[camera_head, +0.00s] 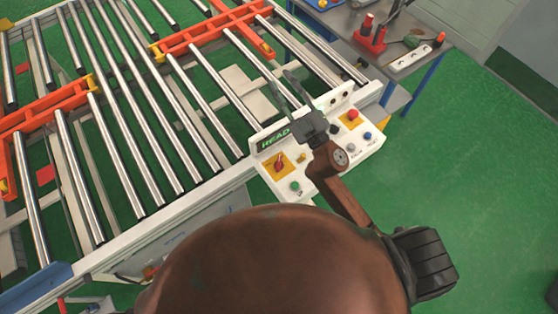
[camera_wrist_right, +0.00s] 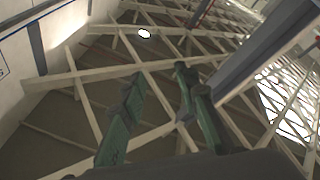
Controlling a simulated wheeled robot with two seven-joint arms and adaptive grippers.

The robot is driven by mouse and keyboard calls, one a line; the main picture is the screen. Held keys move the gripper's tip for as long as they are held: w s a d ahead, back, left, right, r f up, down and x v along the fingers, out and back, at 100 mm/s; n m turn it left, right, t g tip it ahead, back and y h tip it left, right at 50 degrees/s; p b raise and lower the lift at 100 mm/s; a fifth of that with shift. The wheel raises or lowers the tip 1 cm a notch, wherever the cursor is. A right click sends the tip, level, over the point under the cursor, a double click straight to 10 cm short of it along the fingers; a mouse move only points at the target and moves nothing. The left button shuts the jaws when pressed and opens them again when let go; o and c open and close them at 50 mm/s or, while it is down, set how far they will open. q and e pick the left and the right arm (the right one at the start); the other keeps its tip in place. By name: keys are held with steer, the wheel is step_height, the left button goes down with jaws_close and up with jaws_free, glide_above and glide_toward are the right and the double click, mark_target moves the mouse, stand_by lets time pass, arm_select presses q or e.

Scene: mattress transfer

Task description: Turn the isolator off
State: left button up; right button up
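A white control panel (camera_head: 262,178) is fixed to the near corner of the roller table. A red rotary switch (camera_head: 279,161) on a yellow plate, which looks like the isolator, sits at the panel's left. My right gripper (camera_head: 280,78) reaches across above the panel, its fingers pointing away over the rollers. It is empty, with a gap between the fingers. In the right wrist view, the fingers (camera_wrist_right: 160,74) stand apart with only roof beams behind them. The gripper's body and wrist hide the panel's middle. The left gripper is out of view.
The panel also has a red button on yellow (camera_head: 351,115), a green button (camera_head: 295,187) and a blue button (camera_head: 367,136). The roller table (camera_head: 150,120) carries orange brackets. A workbench (camera_head: 335,22) with tools stands behind. Green floor (camera_head: 470,180) is clear at right.

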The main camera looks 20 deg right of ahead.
steer(key=s+a+f+n+g+y, duration=0.1)
steer(key=s+a+n+g+y, duration=0.2)
steer(key=a+n+g+y, duration=0.45)
steer(key=s+a+f+n+g+y, duration=0.1)
steer(key=s+a+n+g+y, duration=0.3)
steer(key=a+n, duration=0.7)
steer(key=g+h, duration=1)
steer(key=h, duration=0.8)
glide_above(279, 162)
steer(key=shift+n+t, duration=0.25)
steer(key=shift+n, duration=0.2)
step_height(279, 162, down, 28)
steer(key=shift+a+r, duration=0.15)
steer(key=shift+r, duration=0.05)
steer(key=shift+f, duration=0.3)
steer(key=shift+f+p, duration=0.85)
steer(key=shift+f, duration=2.7)
